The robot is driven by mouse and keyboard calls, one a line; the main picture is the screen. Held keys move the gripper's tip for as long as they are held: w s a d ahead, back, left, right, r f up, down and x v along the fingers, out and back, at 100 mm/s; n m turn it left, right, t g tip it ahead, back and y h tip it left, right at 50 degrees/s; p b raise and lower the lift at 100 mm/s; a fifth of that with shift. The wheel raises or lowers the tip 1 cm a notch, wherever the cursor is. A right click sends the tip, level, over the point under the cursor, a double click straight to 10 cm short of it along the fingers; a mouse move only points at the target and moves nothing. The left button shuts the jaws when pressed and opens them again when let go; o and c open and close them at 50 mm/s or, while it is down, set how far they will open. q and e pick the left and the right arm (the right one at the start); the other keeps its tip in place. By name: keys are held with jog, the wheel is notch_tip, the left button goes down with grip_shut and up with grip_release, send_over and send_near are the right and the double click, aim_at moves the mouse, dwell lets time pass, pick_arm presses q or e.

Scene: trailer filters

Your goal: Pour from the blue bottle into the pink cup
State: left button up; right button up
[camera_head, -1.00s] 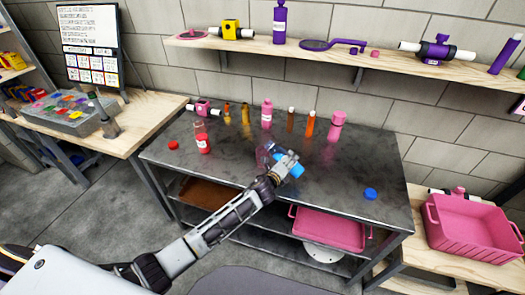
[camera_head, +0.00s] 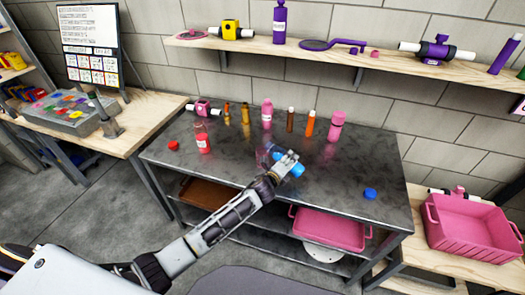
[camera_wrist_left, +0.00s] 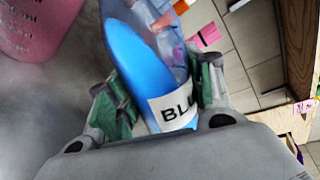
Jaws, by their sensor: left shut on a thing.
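My left gripper (camera_head: 286,161) is shut on the blue bottle (camera_head: 295,171) above the dark metal table. The bottle is clear, with blue liquid inside and a white label. It is tilted well over, with its clear end toward the left of the head view. In the left wrist view the bottle (camera_wrist_left: 140,65) lies between the fingers (camera_wrist_left: 155,105), its liquid slanted. A pink vessel with markings, seemingly the pink cup (camera_wrist_left: 35,25), stands at the upper left there. In the head view a pinkish translucent shape shows beside the bottle's clear end; the two are hard to separate.
A blue cap (camera_head: 370,193) lies at the table's right. A red bottle (camera_head: 203,143) and a red cap (camera_head: 173,145) are at its left. Several pink, orange and brown bottles stand along the back. The table's front right is mostly clear.

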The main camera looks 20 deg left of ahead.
pick_arm(q)
jog(key=shift+r, duration=0.1)
dwell(0.4)
jog(key=shift+d+n, duration=0.1)
jog(key=shift+n, duration=0.2)
dwell(0.4)
jog(key=shift+r+h+p, duration=0.3)
jog(key=shift+r+p, duration=0.1)
jog(key=shift+p, duration=0.35)
jog(key=shift+w+a+r+n+p, duration=0.1)
jog(key=shift+a+r+n+p, duration=0.2)
jog(key=shift+n+p, duration=0.25)
dwell(0.6)
jog(key=shift+r+p, duration=0.25)
jog(key=shift+p, duration=0.2)
jog(key=shift+r, duration=0.1)
dwell(0.4)
jog(key=shift+r+n+g+h+p, duration=0.2)
jog(key=shift+n+g+h+p, duration=0.15)
jog(key=shift+p, duration=0.2)
dwell(0.8)
